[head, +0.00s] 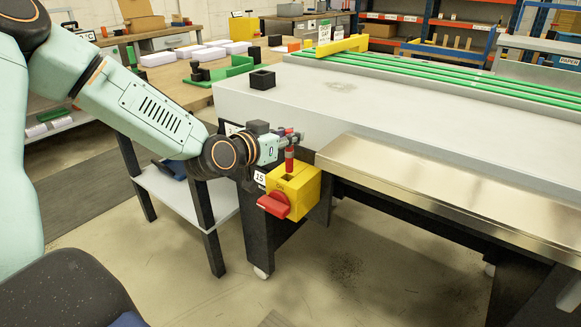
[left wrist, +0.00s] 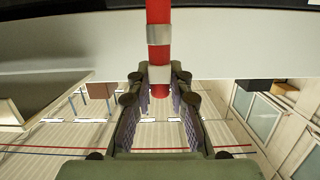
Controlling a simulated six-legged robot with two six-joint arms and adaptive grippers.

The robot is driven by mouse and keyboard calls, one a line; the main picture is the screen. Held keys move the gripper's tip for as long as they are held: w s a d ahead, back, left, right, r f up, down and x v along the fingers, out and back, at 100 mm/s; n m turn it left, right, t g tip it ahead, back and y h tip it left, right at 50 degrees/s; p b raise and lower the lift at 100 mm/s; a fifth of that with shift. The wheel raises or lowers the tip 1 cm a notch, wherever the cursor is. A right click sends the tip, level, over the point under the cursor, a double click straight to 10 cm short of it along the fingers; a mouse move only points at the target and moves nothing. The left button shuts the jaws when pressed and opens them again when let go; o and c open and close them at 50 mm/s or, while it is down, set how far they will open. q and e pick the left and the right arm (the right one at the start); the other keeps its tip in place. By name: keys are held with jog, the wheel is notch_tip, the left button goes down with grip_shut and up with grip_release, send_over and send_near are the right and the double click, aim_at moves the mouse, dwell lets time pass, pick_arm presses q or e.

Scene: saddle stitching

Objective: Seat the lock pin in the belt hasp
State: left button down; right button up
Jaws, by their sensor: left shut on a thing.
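My left gripper (head: 291,140) is shut on the red lock pin (head: 289,160), which has grey bands and stands about upright. In the left wrist view the pin (left wrist: 158,32) passes between the fingertips (left wrist: 158,75), one grey band at the grip. Below the gripper is a yellow box (head: 308,193) with a red rotary handle (head: 274,205) on its front and a dark opening on top. The pin's lower end is at this opening; I cannot tell whether it is inside or just above. I cannot pick out the hasp as a separate part. My right gripper is out of view.
The yellow box hangs at the corner of a long grey machine table (head: 420,130) with a metal front ledge (head: 430,185). A small black block (head: 262,79) stands on its top. A wooden bench (head: 185,75) with a green fixture (head: 238,66) is behind. The floor in front is clear.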

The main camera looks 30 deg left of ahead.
aim_at(284, 156)
pick_arm(q)
jog(key=f, duration=0.2)
jog(key=a+f+b, duration=0.1)
jog(key=shift+a+f, duration=0.2)
jog(key=shift+f, duration=0.15)
jog(key=shift+s+d+f+b, duration=0.1)
jog(key=shift+d+f+b, duration=0.25)
jog(key=shift+f+b, duration=0.45)
jog(key=shift+d+f, duration=0.1)
jog(key=shift+f, duration=0.2)
jog(key=shift+w+a, duration=0.2)
jog(key=shift+a, duration=0.05)
jog(key=shift+s+d+f, duration=0.1)
jog(key=shift+s, duration=0.05)
jog(key=c, duration=1.7)
grip_release()
jog(key=o, duration=0.5)
jog(key=shift+f, duration=0.1)
jog(key=shift+r, duration=0.2)
